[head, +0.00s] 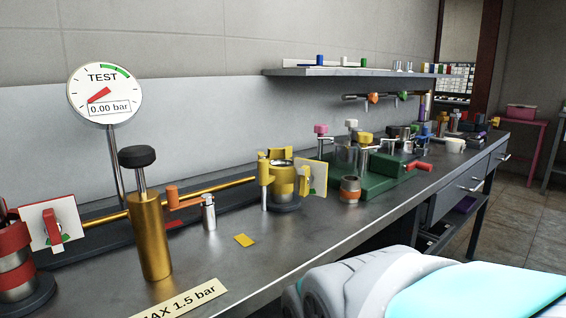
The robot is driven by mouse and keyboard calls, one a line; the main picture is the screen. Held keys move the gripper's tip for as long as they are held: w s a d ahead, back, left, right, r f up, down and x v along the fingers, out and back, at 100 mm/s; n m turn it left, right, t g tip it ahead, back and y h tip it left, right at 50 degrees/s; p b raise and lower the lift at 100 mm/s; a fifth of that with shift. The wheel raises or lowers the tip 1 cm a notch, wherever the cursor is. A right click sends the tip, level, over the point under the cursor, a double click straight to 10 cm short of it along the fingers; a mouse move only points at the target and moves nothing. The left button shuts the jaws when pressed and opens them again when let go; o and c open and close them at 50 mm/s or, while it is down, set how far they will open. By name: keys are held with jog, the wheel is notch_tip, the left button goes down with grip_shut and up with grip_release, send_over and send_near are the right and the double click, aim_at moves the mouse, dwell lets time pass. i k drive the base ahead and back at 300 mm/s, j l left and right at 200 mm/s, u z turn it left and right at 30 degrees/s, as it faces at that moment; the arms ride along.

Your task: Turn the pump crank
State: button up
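A brass cylinder (149,236) with a black knob (137,156) on a steel rod stands upright on the bench at the front left. An orange lever (186,201) reaches right from beside it towards a small grey cylinder (209,213). Further right, a red handle (416,167) sticks out from the front of a green unit (375,187). I cannot tell for sure which of these is the pump crank. My gripper is not in view; only a white and teal part of my own body shows at the bottom right, in front of the bench.
A round gauge (104,93) reads 0.00 bar on its post. A yellow-and-steel fitting (280,183) with a white plate stands mid-bench. A "MAX 1.5 bar" label (181,303) lies at the front edge. The bench (318,237) has bare room in front of the fittings. A wall shelf (355,72) overhangs the back.

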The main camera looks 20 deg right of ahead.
aim_at(427, 167)
jog(key=z, duration=1.3)
